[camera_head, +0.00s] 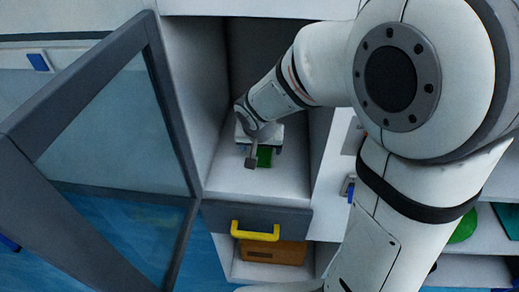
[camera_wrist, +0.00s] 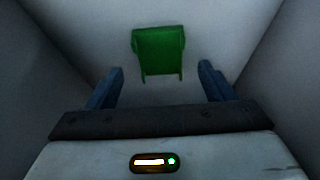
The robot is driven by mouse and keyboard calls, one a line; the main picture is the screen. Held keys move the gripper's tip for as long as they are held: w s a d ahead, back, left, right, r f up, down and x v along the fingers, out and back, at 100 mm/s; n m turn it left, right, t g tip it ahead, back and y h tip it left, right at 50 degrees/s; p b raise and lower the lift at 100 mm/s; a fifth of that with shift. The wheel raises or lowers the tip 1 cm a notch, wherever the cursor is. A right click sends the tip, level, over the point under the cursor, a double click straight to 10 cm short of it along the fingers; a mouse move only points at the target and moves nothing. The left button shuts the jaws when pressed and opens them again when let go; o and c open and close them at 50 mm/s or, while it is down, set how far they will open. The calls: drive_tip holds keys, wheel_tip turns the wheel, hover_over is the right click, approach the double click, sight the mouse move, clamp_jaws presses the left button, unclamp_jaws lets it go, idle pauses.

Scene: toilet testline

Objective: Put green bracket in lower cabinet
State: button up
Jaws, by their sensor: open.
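The green bracket (camera_wrist: 159,49) lies on the white floor of the cabinet compartment (camera_head: 285,182), just past my fingertips in the wrist view. In the head view the bracket (camera_head: 264,156) shows partly beneath my gripper (camera_head: 254,160). My gripper's two blue fingers (camera_wrist: 160,80) are open and apart. The bracket is in front of the gap between them, and nothing shows held. The cabinet's glass door (camera_head: 120,130) with a dark frame stands open to the left. My arm reaches into the compartment from the right.
Grey compartment walls (camera_wrist: 40,60) stand close on both sides of my gripper. Below is a drawer front with a yellow handle (camera_head: 255,232), and under it a brown box (camera_head: 272,252) on a lower shelf. White shelves (camera_head: 480,268) stand at the right.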

drive_tip(key=v, duration=0.8)
drive_tip(key=shift+s, duration=0.1)
